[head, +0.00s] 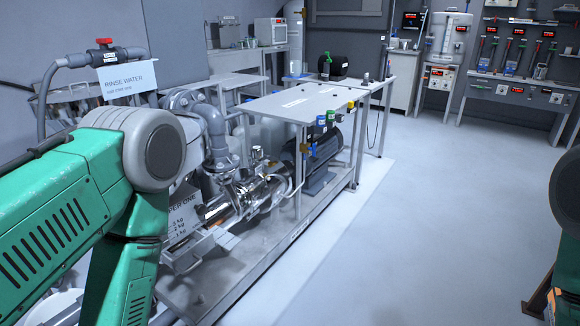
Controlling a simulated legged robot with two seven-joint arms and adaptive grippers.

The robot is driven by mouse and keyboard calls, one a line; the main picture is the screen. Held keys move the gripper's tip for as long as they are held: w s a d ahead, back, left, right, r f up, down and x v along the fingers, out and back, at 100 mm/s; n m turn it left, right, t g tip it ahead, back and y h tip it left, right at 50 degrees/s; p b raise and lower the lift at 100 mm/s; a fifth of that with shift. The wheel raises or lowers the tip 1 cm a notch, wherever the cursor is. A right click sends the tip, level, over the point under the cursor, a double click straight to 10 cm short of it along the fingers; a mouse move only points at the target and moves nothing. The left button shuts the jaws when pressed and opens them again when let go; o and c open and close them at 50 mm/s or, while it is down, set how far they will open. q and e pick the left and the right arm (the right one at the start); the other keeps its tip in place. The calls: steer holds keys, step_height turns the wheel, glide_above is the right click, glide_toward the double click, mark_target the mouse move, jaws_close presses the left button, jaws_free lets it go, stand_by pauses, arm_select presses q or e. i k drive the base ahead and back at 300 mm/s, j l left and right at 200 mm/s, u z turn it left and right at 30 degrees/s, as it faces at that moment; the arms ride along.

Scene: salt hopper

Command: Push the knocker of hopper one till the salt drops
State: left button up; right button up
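A pale sign (182,212) ending in "ER ONE", with kg marks under it, shows just right of my green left arm. The arm hides the start of its text and most of what stands around it. The knocker of hopper one cannot be made out. A white round rim (62,306) shows in part at the lower left, behind the arm; I cannot tell if it belongs to the hopper. Neither of my grippers shows in the head view; my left arm's links fill the left side, running out at the bottom.
A "RINSE WATER" sign (127,78) and a red-handled valve (104,42) are behind my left arm. Grey pipes (212,130) and a shiny metal pump (225,202) stand on a low metal frame. A grey table (300,102) is beyond. Open floor (430,220) lies to the right.

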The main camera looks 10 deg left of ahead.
mark_target(201, 209)
steer(key=u, duration=1.15)
